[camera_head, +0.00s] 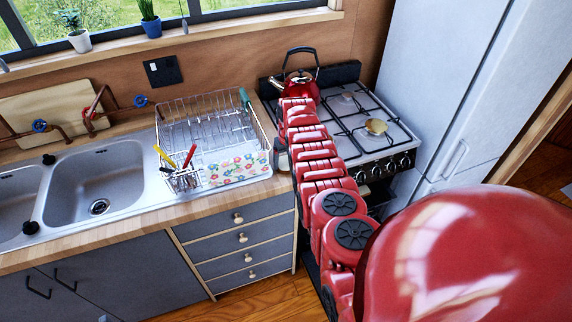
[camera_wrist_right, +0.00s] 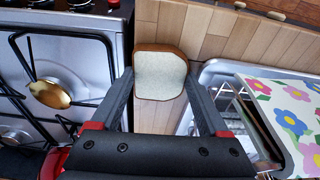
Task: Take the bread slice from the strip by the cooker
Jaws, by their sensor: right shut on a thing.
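The bread slice (camera_wrist_right: 160,76), pale with a brown crust, shows in the right wrist view over the wooden strip (camera_wrist_right: 152,119) between the cooker and the dish rack. My right gripper (camera_wrist_right: 158,82) has a finger at each side of the slice and is shut on it. I cannot tell whether the slice still touches the strip. The cooker (camera_head: 386,140) stands right of the strip. My left gripper is not in view.
A wire dish rack (camera_head: 205,122) with a flowered item (camera_head: 237,169) stands close left of the strip. A red kettle (camera_head: 301,86) sits at the cooker's back left. A tall fridge (camera_head: 440,75) stands at the right, and a sink (camera_head: 95,180) at the left.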

